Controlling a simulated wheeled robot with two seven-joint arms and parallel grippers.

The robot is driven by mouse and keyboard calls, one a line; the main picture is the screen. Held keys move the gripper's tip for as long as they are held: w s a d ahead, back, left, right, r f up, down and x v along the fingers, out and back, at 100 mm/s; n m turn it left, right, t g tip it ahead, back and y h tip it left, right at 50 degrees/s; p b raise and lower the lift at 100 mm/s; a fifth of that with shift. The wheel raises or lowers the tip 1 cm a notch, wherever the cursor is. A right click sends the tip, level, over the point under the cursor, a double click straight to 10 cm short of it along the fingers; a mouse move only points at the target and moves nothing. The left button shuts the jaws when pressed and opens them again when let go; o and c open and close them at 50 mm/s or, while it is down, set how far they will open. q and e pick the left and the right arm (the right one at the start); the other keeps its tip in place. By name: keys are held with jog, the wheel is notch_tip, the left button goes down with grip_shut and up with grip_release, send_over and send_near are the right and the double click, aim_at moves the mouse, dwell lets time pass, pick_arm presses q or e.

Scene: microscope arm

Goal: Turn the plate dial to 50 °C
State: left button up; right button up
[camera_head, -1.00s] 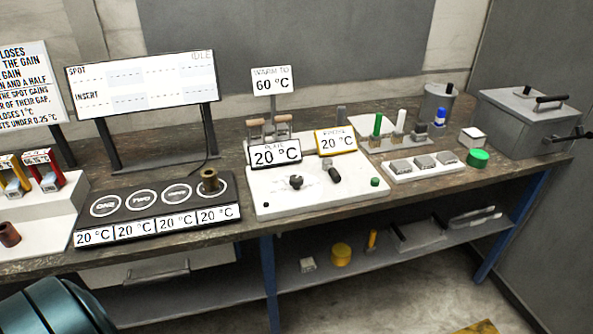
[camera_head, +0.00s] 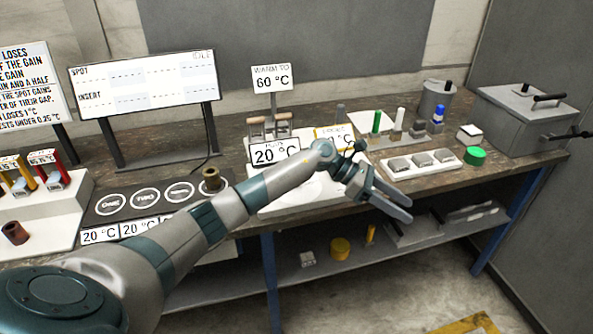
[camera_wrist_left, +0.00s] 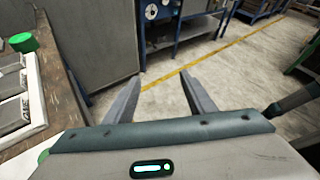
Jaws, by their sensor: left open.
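The white plate unit (camera_head: 275,203) stands on the bench, mostly covered by my left arm in the head view. Its plate display (camera_head: 276,151) reads 20 °C. The second, yellow-framed display (camera_head: 343,133) is partly hidden by my arm. The plate dial is hidden behind my arm. A sign above (camera_head: 272,78) reads 60 °C. My left gripper (camera_head: 404,208) is open and empty, over the bench's front edge to the right of the plate unit. In the left wrist view its open fingers (camera_wrist_left: 161,95) point out over the floor. My right gripper is not in view.
A rack with coloured-top tools (camera_head: 376,142) stands behind. A four-ring block (camera_head: 98,222) is at left.

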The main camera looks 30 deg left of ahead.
pick_arm(q)
jog(key=a+r+m+g+y, duration=0.1)
jog(key=a+r+y, duration=0.3)
jog(key=a, duration=0.6)
jog(key=s+a+r+m+y, duration=0.1)
jog(key=a+r+m+y, duration=0.2)
jog(key=a+r, duration=0.3)
jog(key=a+r+m+g+y+p, duration=0.1)
jog(key=a+r+y, duration=0.4)
jog(key=a, duration=0.9)
jog(key=shift+s+a+r+m+g+y, duration=0.3)
jog(key=shift+m+y, duration=0.3)
jog(key=shift+m, duration=0.3)
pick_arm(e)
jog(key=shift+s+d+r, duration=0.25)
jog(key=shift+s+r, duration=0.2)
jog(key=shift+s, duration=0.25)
pick_arm(q)
jog(key=shift+d, duration=0.15)
notch_tip(320, 180, down, 16)
jog(key=p, duration=0.6)
jog(key=shift+f, duration=0.7)
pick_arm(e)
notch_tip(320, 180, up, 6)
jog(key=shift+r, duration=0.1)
pick_arm(q)
jog(key=c, duration=1)
